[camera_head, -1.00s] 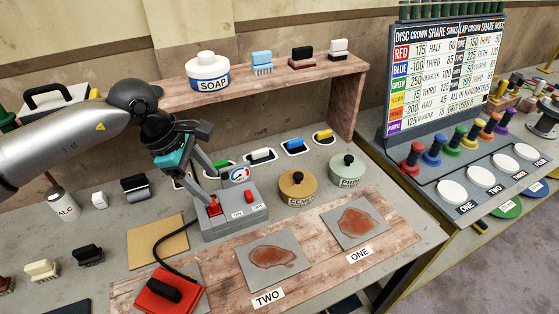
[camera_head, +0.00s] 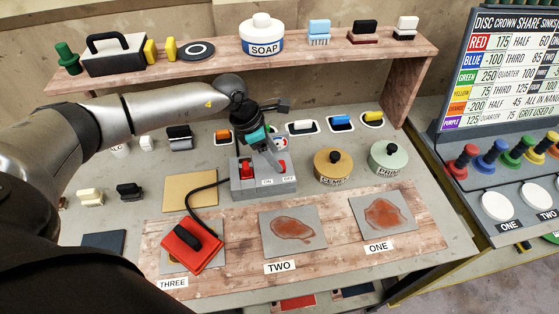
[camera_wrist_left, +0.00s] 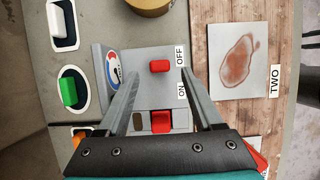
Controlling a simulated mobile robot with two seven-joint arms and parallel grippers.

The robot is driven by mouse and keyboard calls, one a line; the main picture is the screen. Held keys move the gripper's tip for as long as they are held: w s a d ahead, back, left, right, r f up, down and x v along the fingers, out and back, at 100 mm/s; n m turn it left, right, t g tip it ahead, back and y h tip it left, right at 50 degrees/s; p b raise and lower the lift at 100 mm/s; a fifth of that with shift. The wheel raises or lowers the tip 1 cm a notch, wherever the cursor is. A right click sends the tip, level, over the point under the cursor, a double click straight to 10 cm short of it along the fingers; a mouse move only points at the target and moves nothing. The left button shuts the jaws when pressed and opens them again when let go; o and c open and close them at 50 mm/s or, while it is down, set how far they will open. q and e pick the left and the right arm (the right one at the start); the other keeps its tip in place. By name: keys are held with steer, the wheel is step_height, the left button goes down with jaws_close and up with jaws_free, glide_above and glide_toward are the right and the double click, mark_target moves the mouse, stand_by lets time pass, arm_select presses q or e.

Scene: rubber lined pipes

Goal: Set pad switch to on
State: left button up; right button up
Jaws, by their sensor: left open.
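The grey switch box (camera_head: 262,188) stands on the bench behind the work board. It has a red rocker (camera_wrist_left: 161,124) by the ON label, a smaller red knob (camera_wrist_left: 160,66) by the OFF label and a round dial (camera_wrist_left: 113,68). A black cable links it to the red pad (camera_head: 192,245) with a black handle. My left gripper (camera_wrist_left: 160,72) is open, its fingers pointing down over the box. In the wrist view the fingertips lie either side of the red knob; whether they touch the box is unclear. In the head view, my left gripper (camera_head: 279,166) partly hides the dial.
Brown-stained grey plates (camera_head: 293,232) lie on the wooden board beside labels ONE and TWO. Two lidded pots, tan (camera_head: 333,170) and pale green (camera_head: 390,158), stand right of the box. A shelf (camera_head: 220,68) with a soap jar (camera_head: 262,37) runs behind.

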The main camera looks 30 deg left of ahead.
mark_target(280, 162)
arm_select(q)
steer(key=shift+x, duration=1.9)
steer(key=shift+c, duration=0.2)
jaws_close()
